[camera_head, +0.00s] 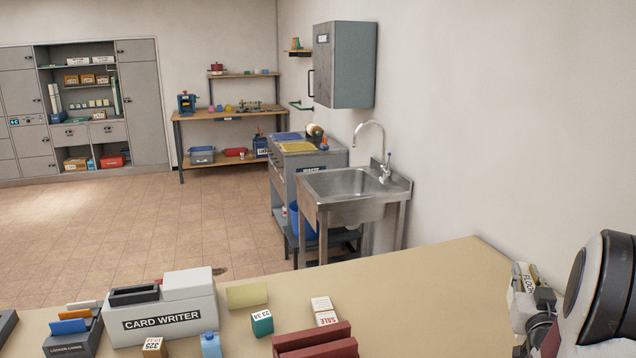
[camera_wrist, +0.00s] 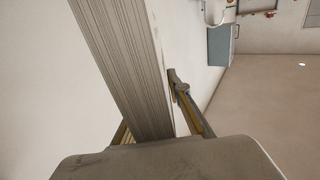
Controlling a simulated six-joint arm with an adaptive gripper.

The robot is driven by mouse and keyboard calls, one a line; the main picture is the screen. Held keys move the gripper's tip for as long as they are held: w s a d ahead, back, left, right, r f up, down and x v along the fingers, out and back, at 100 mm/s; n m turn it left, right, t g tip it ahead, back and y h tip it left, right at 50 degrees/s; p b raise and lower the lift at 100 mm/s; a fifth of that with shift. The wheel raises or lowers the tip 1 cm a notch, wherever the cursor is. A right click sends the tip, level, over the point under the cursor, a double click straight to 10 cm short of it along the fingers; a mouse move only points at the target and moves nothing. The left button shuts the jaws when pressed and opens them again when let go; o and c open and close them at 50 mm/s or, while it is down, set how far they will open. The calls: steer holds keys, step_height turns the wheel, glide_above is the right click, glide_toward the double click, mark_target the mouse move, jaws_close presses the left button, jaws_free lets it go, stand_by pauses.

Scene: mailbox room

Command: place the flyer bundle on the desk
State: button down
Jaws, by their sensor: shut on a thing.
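My gripper (camera_head: 537,312) is at the far right of the head view, beside the wall and by the right end of the desk (camera_head: 440,290). It is shut on a pale, thick paper bundle (camera_head: 522,283), which I take to be the flyer bundle; its printed label is only partly legible. In the wrist view the bundle (camera_wrist: 120,60) shows its layered page edges and stands between the two fingers (camera_wrist: 155,112). The left finger is mostly hidden behind it. I cannot tell whether the bundle's lower end touches the desk.
On the desk are a white card writer (camera_head: 170,310), a card tray (camera_head: 75,335), a teal box (camera_head: 262,322), a "SALE" labelled stack (camera_head: 324,312) and a dark red holder (camera_head: 315,342). The desk's right part is bare. A sink (camera_head: 350,185) stands behind.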

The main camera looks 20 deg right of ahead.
steer(key=s+a+r, duration=0.4)
steer(key=a+r, duration=0.4)
steer(key=r, duration=0.1)
steer(key=s+a+r+h, duration=0.1)
steer(key=s+a+r, duration=0.3)
steer(key=a+r, duration=0.3)
step_height(320, 180, up, 3)
steer(key=shift+s+a+r+m+g, duration=0.2)
steer(key=shift+s+a+m+g, duration=0.15)
steer(key=shift+a+m+g, duration=0.05)
steer(key=shift+f, duration=0.1)
stand_by(0.4)
steer(key=w+a+n+t+y, duration=0.1)
steer(key=w+a+y, duration=0.3)
steer(key=a, duration=0.6)
steer(key=w+a+n+t+y, duration=0.1)
steer(key=w+a+n+y, duration=0.2)
steer(key=a, duration=0.8)
steer(key=w+a+n+t+y, duration=0.2)
steer(key=w+a+n+y, duration=0.2)
steer(key=a, duration=0.7)
steer(key=shift+w+y, duration=0.3)
steer(key=shift+w, duration=0.05)
